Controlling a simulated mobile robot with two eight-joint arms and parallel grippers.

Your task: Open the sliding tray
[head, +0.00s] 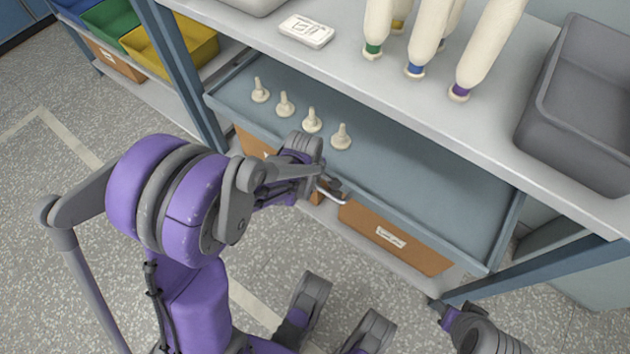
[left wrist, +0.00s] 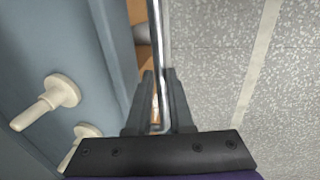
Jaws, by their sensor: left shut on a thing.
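The sliding tray (head: 420,190) is a shallow blue-grey tray beneath the white worktop. Much of its inside shows in front of the worktop edge, and its back is hidden under it. Its metal bar handle (head: 332,194) is on the front wall, and the bar also shows in the left wrist view (left wrist: 157,40). My left gripper (head: 326,184) is shut on the handle; in the left wrist view its fingers (left wrist: 158,100) lie on either side of the bar. My right gripper (head: 440,306) is at the lower right, away from the tray, its jaws unclear.
Several cream pegs (head: 312,120) stand in the tray's left part. Cream bobbins (head: 420,40) with coloured ends, a white device (head: 306,31) and a grey bin (head: 582,100) are on the worktop (head: 500,125). Cardboard boxes (head: 395,238) sit on a shelf below. Floor in front is open.

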